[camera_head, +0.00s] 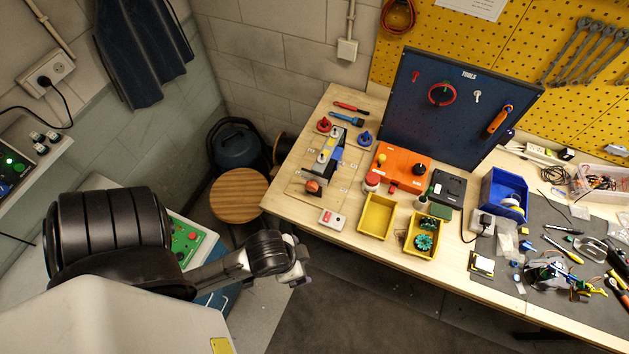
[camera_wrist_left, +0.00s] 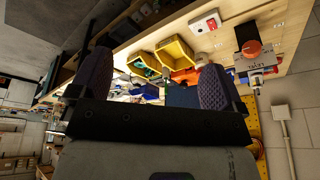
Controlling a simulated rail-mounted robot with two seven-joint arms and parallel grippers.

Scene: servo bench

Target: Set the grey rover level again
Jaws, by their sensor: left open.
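A grey device with dark parts and coloured wires (camera_head: 548,274) lies on the dark mat at the right of the bench in the head view. It looks like the grey rover, but it is small and cluttered, and I cannot tell how it is tilted. My left gripper (camera_head: 298,268) is off the bench's front edge, far to the left of it. In the left wrist view my left gripper (camera_wrist_left: 155,82) has its two fingers wide apart with nothing held between them. My right gripper is not in view.
Yellow bins (camera_head: 377,216), an orange board (camera_head: 402,166) and a blue bin (camera_head: 503,192) stand on the bench. A blue tool panel (camera_head: 440,110) rises behind them. Pliers, screwdrivers and small bags crowd the dark mat (camera_head: 590,318). A wooden stool (camera_head: 240,194) stands left of the bench.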

